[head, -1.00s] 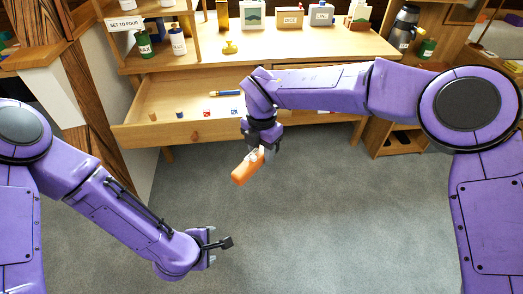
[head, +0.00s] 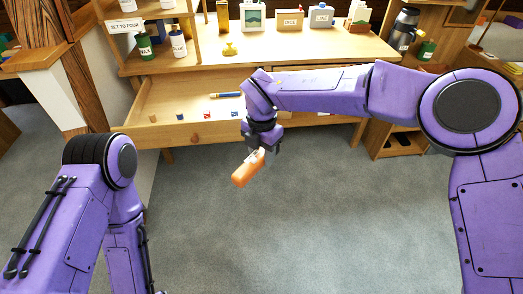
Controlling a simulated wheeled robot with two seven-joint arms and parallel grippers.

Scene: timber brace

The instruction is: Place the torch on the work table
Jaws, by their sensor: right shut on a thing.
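My right gripper (head: 262,146) is shut on an orange torch (head: 247,169) with a pale end. The torch hangs tilted above the grey floor, in front of the table's open drawer. The wooden work table (head: 300,48) stands at the back, with bare top in its middle and toward its front edge. My left arm is at the lower left, and its gripper is not in view.
The open drawer (head: 175,131) sticks out from the table and holds a blue-and-yellow stick and small pieces. A yellow item (head: 230,49), a picture, boxes and a jug stand on the tabletop. A shelf (head: 150,66) with bottles stands at its left.

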